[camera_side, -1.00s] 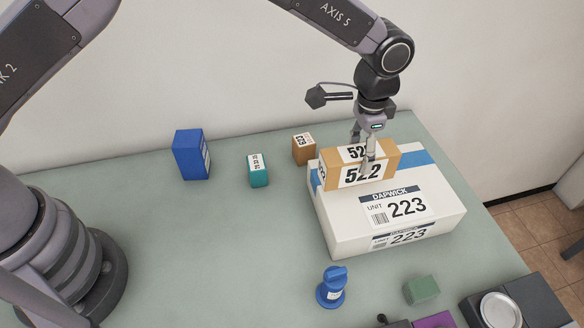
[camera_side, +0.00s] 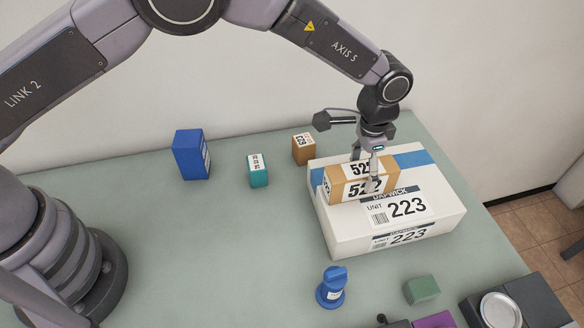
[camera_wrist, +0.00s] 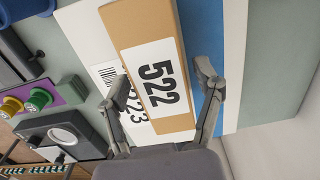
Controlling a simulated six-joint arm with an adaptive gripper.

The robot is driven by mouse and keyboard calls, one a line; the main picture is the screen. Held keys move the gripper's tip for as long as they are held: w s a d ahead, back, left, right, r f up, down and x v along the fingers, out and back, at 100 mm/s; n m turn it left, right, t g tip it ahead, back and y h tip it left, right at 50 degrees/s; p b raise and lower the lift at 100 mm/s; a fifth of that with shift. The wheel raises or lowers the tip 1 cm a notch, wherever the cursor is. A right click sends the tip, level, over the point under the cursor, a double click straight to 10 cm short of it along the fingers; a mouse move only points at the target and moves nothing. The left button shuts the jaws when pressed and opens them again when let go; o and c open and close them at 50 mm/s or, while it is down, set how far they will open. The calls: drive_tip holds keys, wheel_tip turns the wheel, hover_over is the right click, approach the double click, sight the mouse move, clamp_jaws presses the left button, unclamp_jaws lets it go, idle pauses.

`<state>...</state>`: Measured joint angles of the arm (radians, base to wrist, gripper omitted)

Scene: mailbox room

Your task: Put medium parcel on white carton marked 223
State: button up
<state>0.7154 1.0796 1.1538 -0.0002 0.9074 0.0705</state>
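The medium parcel is a tan box labelled 522 (camera_side: 344,193). It lies on top of the white carton marked 223 (camera_side: 436,208), toward the carton's back left, and seems to rest on it. My gripper (camera_side: 367,170) is over the parcel, one finger in front of its labelled face. In the wrist view, the open fingers of my gripper (camera_wrist: 163,82) stand on either side of the parcel (camera_wrist: 181,116), with gaps between them and its edges. The white carton (camera_wrist: 84,30) shows beneath it. The far finger is partly hidden in the side view.
A blue box (camera_side: 187,155), a teal box (camera_side: 258,172) and a small brown box (camera_side: 303,150) stand left of the carton. A blue stamp-like object (camera_side: 332,288), a green block (camera_side: 421,290) and dark devices (camera_side: 541,299) are in front. The table's left middle is clear.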

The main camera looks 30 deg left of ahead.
sight(363, 168)
drive_tip(key=shift+o, duration=0.2)
wheel_tip(363, 168, up, 12)
drive_tip(key=s+a+r+n+t+h, duration=0.1)
drive_tip(key=s+a+r+n, duration=0.15)
drive_tip(key=a+r, duration=0.8)
drive_tip(key=s+a+r+n+t, duration=0.1)
drive_tip(key=s+a+r+n, duration=0.15)
drive_tip(key=a+r, duration=0.8)
drive_tip(key=s+a+n+t, duration=0.2)
drive_tip(key=s+a, duration=1)
drive_tip(key=s, duration=0.1)
drive_tip(key=s+a+f+n, duration=0.1)
drive_tip(key=s+a+f, duration=0.1)
drive_tip(key=s, duration=0.3)
drive_tip(key=s+a+f+n+t+y, duration=0.1)
drive_tip(key=s+a, duration=0.1)
drive_tip(key=s, duration=0.3)
drive_tip(key=shift+a+f+t, duration=0.25)
drive_tip(key=shift+f+t, duration=0.05)
drive_tip(key=shift+f, duration=0.1)
